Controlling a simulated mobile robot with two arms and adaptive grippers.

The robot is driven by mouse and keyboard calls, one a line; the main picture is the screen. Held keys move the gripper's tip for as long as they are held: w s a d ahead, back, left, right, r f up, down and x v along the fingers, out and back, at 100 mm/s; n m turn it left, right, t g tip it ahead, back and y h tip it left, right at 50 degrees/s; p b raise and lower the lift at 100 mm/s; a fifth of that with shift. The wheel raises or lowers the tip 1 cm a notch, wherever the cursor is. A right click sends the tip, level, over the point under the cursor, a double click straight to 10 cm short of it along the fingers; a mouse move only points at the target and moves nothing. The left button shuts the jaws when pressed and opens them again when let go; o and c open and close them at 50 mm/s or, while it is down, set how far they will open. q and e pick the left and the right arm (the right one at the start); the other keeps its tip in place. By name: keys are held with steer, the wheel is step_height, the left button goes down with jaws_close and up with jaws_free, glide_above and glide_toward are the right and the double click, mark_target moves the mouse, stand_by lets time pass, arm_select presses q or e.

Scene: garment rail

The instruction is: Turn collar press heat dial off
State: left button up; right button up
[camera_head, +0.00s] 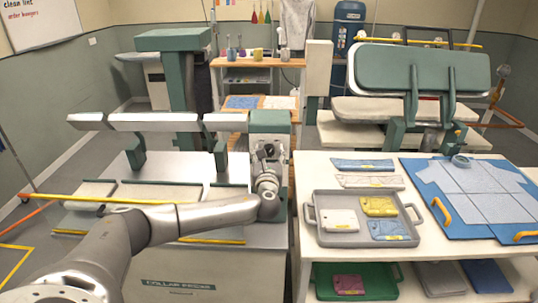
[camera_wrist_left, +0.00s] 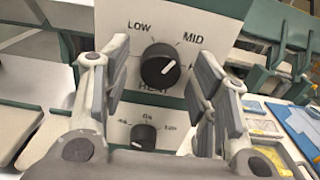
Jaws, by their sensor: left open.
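The collar press (camera_head: 185,255) stands at the left of the head view, with a control box (camera_head: 270,120) at its right end. In the left wrist view, the round black heat dial (camera_wrist_left: 160,66) sits on a pale panel between the marks LOW and MID. A label right of MID is mostly hidden by a finger. My left gripper (camera_head: 267,160) is at the control box. Its fingers, also in the left wrist view (camera_wrist_left: 163,88), are open on either side of the dial. My right gripper is out of view.
A smaller black dial (camera_wrist_left: 143,136) sits below the heat dial, low between the fingers. A table to the right holds a grey tray (camera_head: 328,238) of folded garments and a blue folding board (camera_head: 440,215). Another press (camera_head: 422,70) stands behind it.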

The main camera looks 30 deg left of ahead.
arm_select(q)
steer(key=c, duration=1)
